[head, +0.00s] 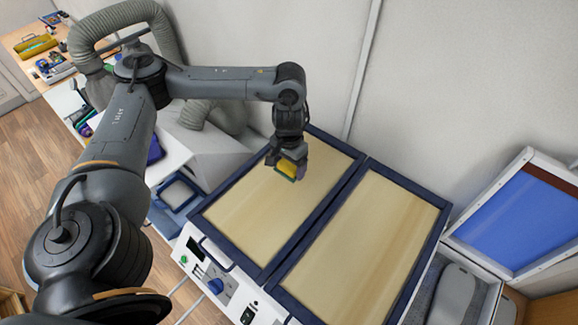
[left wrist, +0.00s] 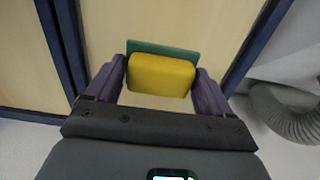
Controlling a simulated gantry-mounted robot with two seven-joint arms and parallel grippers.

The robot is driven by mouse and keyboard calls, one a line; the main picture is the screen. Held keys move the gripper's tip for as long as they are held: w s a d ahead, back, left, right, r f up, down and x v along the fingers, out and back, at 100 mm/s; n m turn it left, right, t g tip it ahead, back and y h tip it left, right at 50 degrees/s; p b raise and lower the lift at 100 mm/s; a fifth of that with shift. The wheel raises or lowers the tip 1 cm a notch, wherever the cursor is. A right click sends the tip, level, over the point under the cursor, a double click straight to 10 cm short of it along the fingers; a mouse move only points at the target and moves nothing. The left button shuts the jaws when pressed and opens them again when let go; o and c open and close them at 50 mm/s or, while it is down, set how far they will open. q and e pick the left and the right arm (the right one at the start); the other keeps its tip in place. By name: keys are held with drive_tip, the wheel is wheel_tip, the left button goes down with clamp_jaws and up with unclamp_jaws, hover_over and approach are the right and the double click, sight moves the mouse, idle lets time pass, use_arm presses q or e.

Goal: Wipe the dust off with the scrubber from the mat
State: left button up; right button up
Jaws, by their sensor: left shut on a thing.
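The scrubber is a yellow sponge block with a green pad; it shows in the head view (head: 287,168) and in the left wrist view (left wrist: 160,75). My left gripper (head: 288,163) is shut on it, with one purple finger on each side in the left wrist view (left wrist: 157,88). It holds the scrubber over the back part of the left beige mat panel (head: 255,215). I cannot tell whether the scrubber touches the panel. A second beige panel (head: 365,250) lies to the right. No distinct dust can be made out. My right gripper is not in view.
Dark blue frames (head: 310,225) border both panels. A white control box (head: 215,285) stands at the front. A blue-lidded open box (head: 520,215) with grey insole shapes (head: 452,292) is at the right. A grey hose (head: 125,20) runs behind my left arm.

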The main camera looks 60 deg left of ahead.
use_arm(q)
drive_tip(key=shift+r, duration=0.15)
drive_tip(key=shift+r, duration=1.35)
drive_tip(key=shift+w+d, duration=0.1)
